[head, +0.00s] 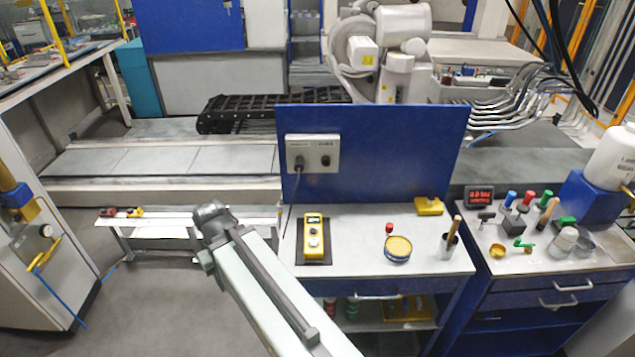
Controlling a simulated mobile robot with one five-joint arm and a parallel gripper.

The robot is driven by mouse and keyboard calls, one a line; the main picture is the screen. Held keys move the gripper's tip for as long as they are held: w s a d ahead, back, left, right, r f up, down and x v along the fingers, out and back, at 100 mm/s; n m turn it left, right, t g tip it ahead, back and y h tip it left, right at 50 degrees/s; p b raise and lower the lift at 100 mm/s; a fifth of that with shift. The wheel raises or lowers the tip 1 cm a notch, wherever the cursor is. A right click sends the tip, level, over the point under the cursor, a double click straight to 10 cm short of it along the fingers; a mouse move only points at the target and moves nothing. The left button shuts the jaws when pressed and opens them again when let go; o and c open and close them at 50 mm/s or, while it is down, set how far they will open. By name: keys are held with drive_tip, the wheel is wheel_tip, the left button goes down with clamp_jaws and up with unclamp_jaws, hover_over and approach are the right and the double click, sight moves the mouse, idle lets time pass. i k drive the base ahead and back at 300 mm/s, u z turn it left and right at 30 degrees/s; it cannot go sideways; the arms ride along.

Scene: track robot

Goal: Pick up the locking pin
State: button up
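I cannot say for certain which item is the locking pin. A small red-topped piece (389,228) stands on the grey worktop of the blue bench, just behind a round yellow-topped tin (397,248); it could be the pin, but it is too small to tell. My arm reaches up from the bottom of the head view. My gripper (207,217) is at its far end, over the floor and the low white bench, left of the worktop and well apart from the red-topped piece. Its fingers are not clear enough to show whether they are open.
A yellow control box (313,240) lies on the worktop's left, and a cup with a wooden handle (447,242) on its right. A blue panel (375,150) rises behind. The right bench (520,262) holds several small tools. A low white bench (165,222) bears red and yellow items.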

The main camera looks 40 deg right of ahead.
sight(389, 228)
drive_tip(key=u, duration=1.9)
drive_tip(key=k, duration=0.2)
drive_tip(key=z, duration=1.85)
drive_tip(key=i, duration=0.5)
drive_tip(key=z, duration=0.05)
